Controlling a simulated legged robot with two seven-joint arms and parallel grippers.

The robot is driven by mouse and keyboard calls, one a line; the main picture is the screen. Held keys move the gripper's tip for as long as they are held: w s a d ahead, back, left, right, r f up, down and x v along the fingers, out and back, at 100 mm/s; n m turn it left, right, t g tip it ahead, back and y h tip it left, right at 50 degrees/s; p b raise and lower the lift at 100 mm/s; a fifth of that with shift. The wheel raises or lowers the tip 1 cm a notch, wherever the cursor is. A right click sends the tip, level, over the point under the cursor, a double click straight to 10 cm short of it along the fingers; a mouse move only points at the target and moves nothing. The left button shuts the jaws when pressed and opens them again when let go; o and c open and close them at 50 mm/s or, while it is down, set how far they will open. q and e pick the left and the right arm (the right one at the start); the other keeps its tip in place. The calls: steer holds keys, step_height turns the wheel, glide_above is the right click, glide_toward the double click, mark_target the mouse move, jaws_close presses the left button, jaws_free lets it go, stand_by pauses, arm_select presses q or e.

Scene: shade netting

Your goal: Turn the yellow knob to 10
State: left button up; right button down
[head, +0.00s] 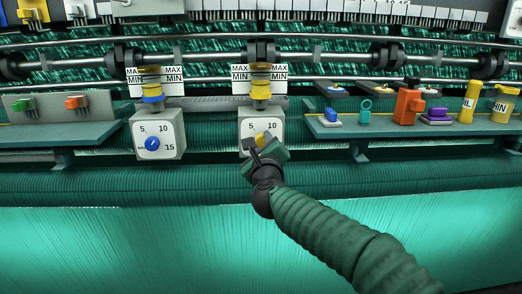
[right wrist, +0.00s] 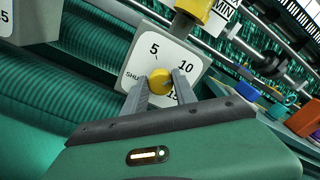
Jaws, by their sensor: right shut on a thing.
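The yellow knob (head: 263,138) sits on a white dial plate marked 5 and 10 in the head view. It also shows in the right wrist view (right wrist: 159,79), where 5, 10, 15 and part of the word SHUT can be read around it. My right gripper (head: 258,147) has its two fingers on either side of the knob and is shut on it. The fingers and the small size hide where the knob's pointer stands, so I cannot tell its setting. My left gripper is not in view.
A blue knob (head: 152,143) on a like dial stands to the left. A shelf (head: 335,131) at the right holds an orange bottle (head: 408,106), a purple item (head: 436,115) and yellow containers. Green and orange switches (head: 75,102) sit at the left. Green netting fills the front.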

steer(key=shift+a+f+m, duration=0.1)
steer(key=shift+f+m, duration=0.4)
steer(key=c, duration=1.1)
jaws_free()
steer(key=shift+r, duration=0.1)
steer(key=shift+o, duration=0.5)
steer(key=shift+r, duration=0.15)
steer(key=shift+r, duration=0.1)
